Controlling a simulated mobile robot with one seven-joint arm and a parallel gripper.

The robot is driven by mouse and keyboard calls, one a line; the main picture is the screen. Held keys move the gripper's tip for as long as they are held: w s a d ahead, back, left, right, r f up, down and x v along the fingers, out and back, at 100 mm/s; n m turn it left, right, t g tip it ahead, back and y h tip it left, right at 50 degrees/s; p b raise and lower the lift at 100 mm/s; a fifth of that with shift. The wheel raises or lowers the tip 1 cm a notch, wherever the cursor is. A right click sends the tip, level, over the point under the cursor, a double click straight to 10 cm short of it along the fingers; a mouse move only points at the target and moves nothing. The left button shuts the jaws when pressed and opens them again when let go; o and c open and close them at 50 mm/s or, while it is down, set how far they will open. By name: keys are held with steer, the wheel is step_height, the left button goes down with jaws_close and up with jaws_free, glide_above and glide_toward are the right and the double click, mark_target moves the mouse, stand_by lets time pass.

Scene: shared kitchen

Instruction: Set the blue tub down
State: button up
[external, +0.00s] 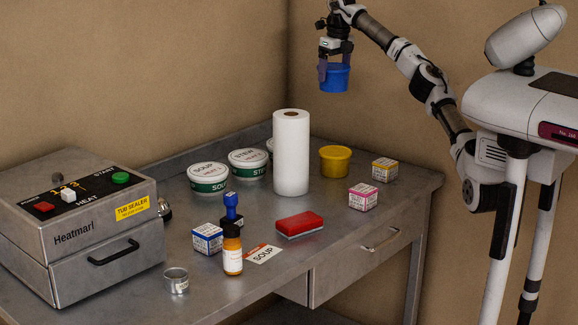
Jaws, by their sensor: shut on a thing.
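The blue tub (335,80) hangs in the air, high above the back of the metal table (350,235), near the corner of the walls. My gripper (336,66) points down and is shut on the blue tub, with a finger visible at the tub's left side. The tub looks upright and touches nothing below it. Its inside is hidden from this view.
A paper towel roll (291,155) stands tall on the table, with a yellow tub (335,162) to its right. White soup and stew tubs (208,178), small boxes (363,197), a red block (299,224), a bottle (232,255) and a tub sealer (82,235) also stand there. The front right tabletop is fairly clear.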

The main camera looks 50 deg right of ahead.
steer(key=a+n, duration=0.1)
steer(key=a, duration=0.5)
steer(key=w+a+n, duration=0.1)
steer(key=a, duration=0.5)
steer(key=w+a+n, duration=0.1)
steer(key=a, duration=0.5)
steer(key=shift+w+a+n+p, duration=0.2)
steer(key=shift+a+n+p, duration=0.1)
steer(key=shift+p, duration=0.1)
steer(key=s+a+n, duration=0.3)
steer(key=a, duration=1.3)
steer(key=shift+y, duration=0.4)
step_height(320, 180, down, 25)
steer(key=p, duration=0.4)
steer(key=shift+w+a, duration=0.1)
steer(key=shift+w, duration=0.05)
steer(key=o, duration=0.7)
steer(key=shift+f, duration=0.2)
steer(key=shift+o, duration=1.1)
steer(key=shift+r, duration=0.1)
step_height(320, 180, up, 12)
steer(key=s+b, duration=0.1)
steer(key=b, duration=0.1)
steer(key=shift+d+b, duration=0.3)
steer(key=shift+d, duration=0.15)
